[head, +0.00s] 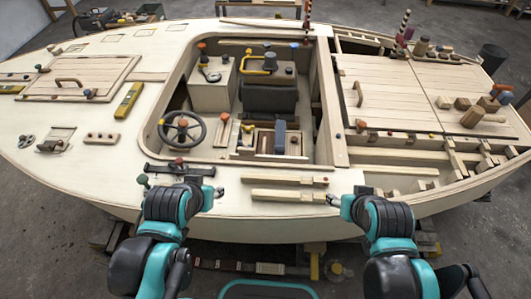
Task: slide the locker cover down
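A planked cover panel (385,92) with an upright bar handle (358,93) lies on the right part of the hull, left of a second planked panel (455,85). I take the first panel as the locker cover, but cannot be sure. It lies flat. A framed hatch (105,75) with a curved handle (68,82) lies on the left deck. My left gripper (216,192) is at the near hull edge, below the steering wheel, touching neither panel. My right gripper (336,200) is at the near edge, well below the first panel. The fingers of both are too small to read.
The cockpit holds a steering wheel (182,130) and a dark seat (270,95). A dark bar (180,170) and two wooden strips (288,181) lie along the near deck. Open slatted framing (405,157) runs below the planked panels. Blocks and a mallet (480,116) sit on the far-right panel.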

